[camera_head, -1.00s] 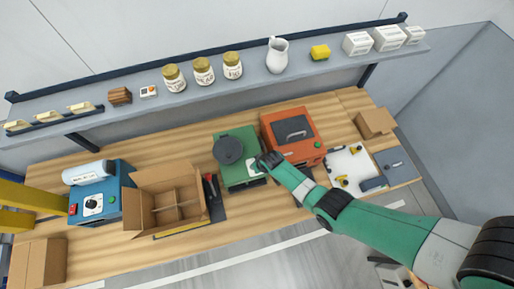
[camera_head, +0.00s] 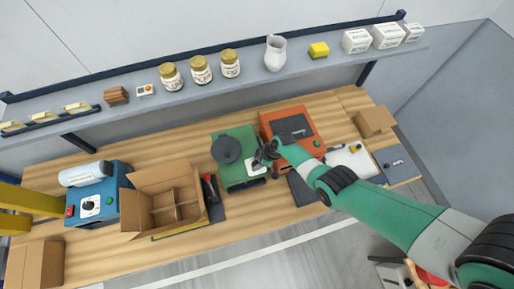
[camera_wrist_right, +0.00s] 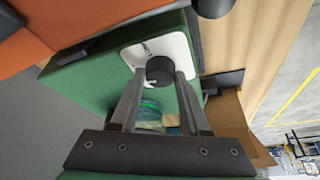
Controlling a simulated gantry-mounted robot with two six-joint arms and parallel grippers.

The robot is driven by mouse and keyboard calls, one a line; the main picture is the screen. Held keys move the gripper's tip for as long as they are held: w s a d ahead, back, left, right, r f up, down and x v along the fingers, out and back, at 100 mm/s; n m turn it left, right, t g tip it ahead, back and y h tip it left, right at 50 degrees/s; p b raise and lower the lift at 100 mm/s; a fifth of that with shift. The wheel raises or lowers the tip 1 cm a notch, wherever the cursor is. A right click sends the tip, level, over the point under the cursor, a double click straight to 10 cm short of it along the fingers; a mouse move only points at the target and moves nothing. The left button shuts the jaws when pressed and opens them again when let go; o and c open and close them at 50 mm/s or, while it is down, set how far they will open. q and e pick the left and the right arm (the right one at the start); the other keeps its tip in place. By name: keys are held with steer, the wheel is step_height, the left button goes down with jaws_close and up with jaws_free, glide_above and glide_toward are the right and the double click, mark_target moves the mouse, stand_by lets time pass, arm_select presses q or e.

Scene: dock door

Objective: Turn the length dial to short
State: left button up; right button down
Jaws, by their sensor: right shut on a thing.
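A green machine (camera_head: 232,177) stands mid-bench with a round dark disc (camera_head: 226,149) on top. A white plate (camera_head: 256,169) is on its right front part. In the right wrist view a round black dial knob (camera_wrist_right: 160,71) sits on that white plate (camera_wrist_right: 137,53); the marks on the plate are too small to read. My right gripper (camera_head: 262,157) is at the plate in the head view. In the wrist view its two fingers (camera_wrist_right: 160,82) are shut on the knob. The gripper hides most of the knob in the head view. My left gripper is out of view.
A blue machine (camera_head: 116,181) with its own dial (camera_head: 90,206) stands at the left. An open divided carton (camera_head: 137,207) is left of the green machine, and an orange machine (camera_head: 268,122) is close on its right. The shelf (camera_head: 200,99) behind holds jars.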

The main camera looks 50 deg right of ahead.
steer(key=shift+n, duration=0.4)
steer(key=shift+c, duration=2.2)
jaws_free()
steer(key=shift+o, duration=0.3)
steer(key=shift+r, duration=0.1)
